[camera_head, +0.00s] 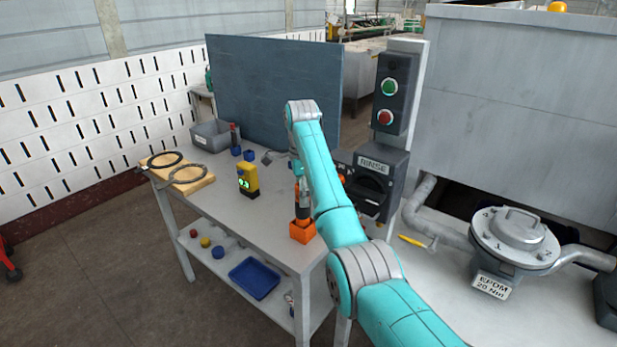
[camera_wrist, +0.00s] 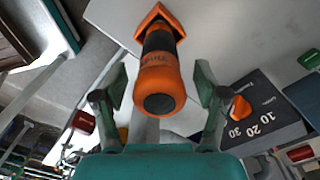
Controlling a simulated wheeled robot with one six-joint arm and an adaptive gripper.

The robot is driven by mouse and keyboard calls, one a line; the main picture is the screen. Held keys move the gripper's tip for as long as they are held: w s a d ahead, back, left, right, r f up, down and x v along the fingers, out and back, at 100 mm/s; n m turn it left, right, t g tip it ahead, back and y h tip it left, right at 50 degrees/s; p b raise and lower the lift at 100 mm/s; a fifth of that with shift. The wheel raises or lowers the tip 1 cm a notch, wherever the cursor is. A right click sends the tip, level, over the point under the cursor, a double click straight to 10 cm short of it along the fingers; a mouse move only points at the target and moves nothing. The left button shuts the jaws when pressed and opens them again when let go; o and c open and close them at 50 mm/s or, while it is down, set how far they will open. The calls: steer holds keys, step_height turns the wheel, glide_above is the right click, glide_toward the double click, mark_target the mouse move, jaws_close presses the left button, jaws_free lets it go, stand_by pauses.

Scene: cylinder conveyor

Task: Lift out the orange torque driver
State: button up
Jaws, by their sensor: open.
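The orange torque driver (camera_head: 303,207) stands upright in an orange holder (camera_head: 302,233) at the front right of the grey table. In the wrist view the driver (camera_wrist: 160,85) has an orange end cap and a dark middle band, and its far end meets the orange holder (camera_wrist: 158,14). My gripper (camera_wrist: 161,75) is open, with one finger on each side of the driver. Gaps show between the driver and both fingers. In the head view my arm hides most of the gripper, which is above the driver.
A yellow device (camera_head: 248,181) stands left of the driver. Black rings (camera_head: 187,174) lie on a wooden board, with a grey bin (camera_head: 208,137) behind. A blue panel (camera_head: 270,85) closes off the back.

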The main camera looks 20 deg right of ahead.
steer(key=shift+f, duration=0.8)
jaws_close()
jaws_free()
steer(key=shift+r, duration=0.1)
